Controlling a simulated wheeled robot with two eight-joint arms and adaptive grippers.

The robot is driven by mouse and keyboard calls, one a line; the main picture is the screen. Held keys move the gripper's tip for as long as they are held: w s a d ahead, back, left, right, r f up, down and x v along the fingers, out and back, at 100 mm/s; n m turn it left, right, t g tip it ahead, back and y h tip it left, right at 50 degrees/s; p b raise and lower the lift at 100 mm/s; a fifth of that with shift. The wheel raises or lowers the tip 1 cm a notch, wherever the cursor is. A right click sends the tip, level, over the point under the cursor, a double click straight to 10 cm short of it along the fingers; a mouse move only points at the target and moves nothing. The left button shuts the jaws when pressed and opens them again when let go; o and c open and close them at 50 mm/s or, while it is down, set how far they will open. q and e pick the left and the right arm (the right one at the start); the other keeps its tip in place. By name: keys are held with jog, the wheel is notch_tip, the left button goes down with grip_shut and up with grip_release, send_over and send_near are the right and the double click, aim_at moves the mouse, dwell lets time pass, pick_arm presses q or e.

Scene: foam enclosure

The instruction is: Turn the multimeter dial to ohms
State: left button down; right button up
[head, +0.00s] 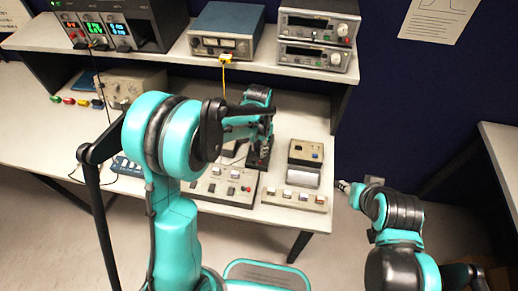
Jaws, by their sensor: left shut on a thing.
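A dark device (259,161), which appears to be the multimeter, lies on the white bench, partly covered by my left gripper. My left gripper (264,148) points down onto it and is shut on a small part at its top, apparently the dial. The dial and its markings are hidden or too small to read. My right gripper (345,186) is off to the right, past the bench's right edge and away from the device; its finger opening is too small to judge.
A grey button panel (221,187) and a white switch strip (296,197) lie near the bench's front edge. A box with a yellowish top (306,152) stands right of the dark device. Instruments such as a blue-grey unit (226,30) fill the shelf behind.

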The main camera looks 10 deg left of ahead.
pick_arm(q)
jog(key=shift+m, duration=1)
jog(key=c, duration=1.3)
grip_release()
jog(key=shift+o, duration=0.2)
notch_tip(320, 180, up, 12)
